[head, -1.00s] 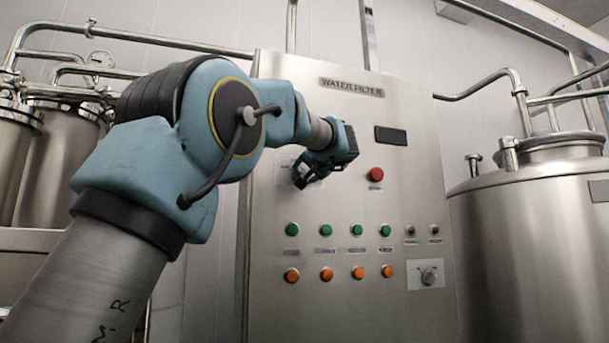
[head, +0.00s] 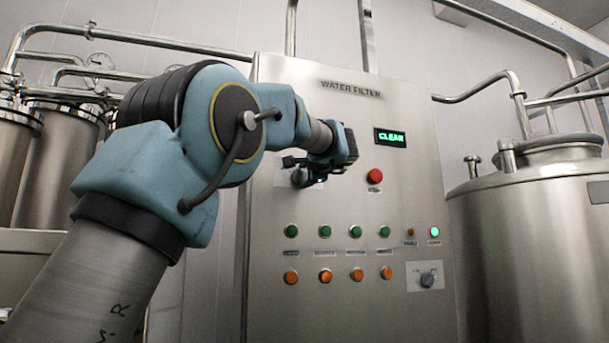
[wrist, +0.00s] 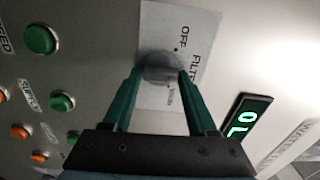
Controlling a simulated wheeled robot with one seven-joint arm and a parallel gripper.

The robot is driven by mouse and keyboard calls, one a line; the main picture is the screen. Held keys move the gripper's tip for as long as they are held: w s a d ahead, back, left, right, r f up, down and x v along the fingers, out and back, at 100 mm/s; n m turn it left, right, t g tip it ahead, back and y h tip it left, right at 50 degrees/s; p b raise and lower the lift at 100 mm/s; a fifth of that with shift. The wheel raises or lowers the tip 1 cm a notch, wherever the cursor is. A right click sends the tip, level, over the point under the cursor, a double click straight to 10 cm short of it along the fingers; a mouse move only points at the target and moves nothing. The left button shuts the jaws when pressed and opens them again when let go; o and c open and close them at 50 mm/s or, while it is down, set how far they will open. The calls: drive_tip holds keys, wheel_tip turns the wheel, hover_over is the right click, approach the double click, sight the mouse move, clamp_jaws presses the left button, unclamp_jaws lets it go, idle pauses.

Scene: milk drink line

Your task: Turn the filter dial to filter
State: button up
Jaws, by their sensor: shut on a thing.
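The filter dial (wrist: 160,66) is a round grey knob on a pale label plate (wrist: 200,28), on the upper left of the steel water filter panel (head: 350,290). In the wrist view the plate reads OFF and FILTER, partly cut by a finger, plus a small unclear word. My gripper (wrist: 161,74) is shut on the dial, with one green finger on each side. In the head view my gripper (head: 298,168) covers much of the plate. The dial's pointer cannot be made out.
A red button (head: 375,176) is close to my wrist's lower right. Rows of green (head: 357,231) and orange buttons (head: 357,275) lie below. A second knob (head: 427,281) is at lower right. A small lamp (head: 434,232) glows green.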

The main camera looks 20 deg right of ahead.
idle(0.4)
drive_tip(key=o, duration=1.3)
drive_tip(key=shift+c, duration=0.2)
drive_tip(key=s+a+b, duration=0.1)
drive_tip(key=s+b, duration=0.2)
drive_tip(key=s, duration=0.7)
drive_tip(key=shift+s+a, duration=0.15)
drive_tip(key=shift+s, duration=0.2)
